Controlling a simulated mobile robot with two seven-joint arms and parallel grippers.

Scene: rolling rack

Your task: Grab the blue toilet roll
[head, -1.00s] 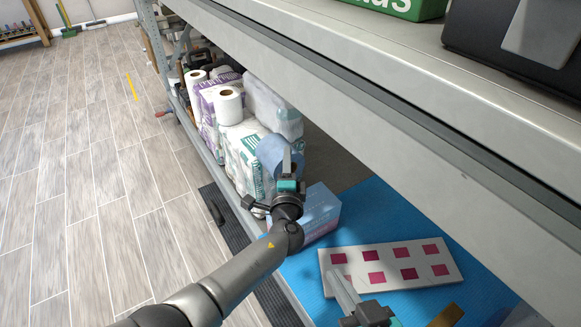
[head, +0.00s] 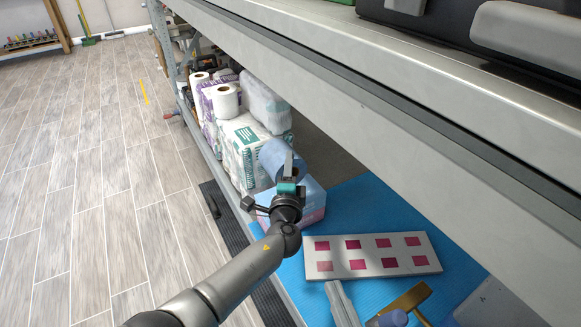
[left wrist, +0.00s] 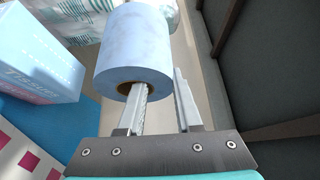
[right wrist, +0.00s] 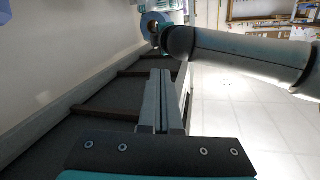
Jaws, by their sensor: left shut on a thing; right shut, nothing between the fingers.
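The blue toilet roll (head: 274,156) is at the left gripper's fingertips, beside the tissue box. In the left wrist view, the roll (left wrist: 134,45) has its open core facing me. My left gripper (left wrist: 161,82) is shut on the roll's wall, with one finger in the core and the other outside on the right. In the head view, the left gripper (head: 289,166) partly hides the roll. My right gripper (right wrist: 158,100) is shut and empty. In the head view, a finger of it shows at the bottom, by the white board.
Two white rolls (head: 225,100) stand on wrapped packs (head: 252,150) behind. The tissue box (head: 308,208) is close to the left gripper. A white board with pink squares (head: 372,256) lies on the blue mat (head: 352,205). The grey shelf beam (head: 400,150) runs overhead.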

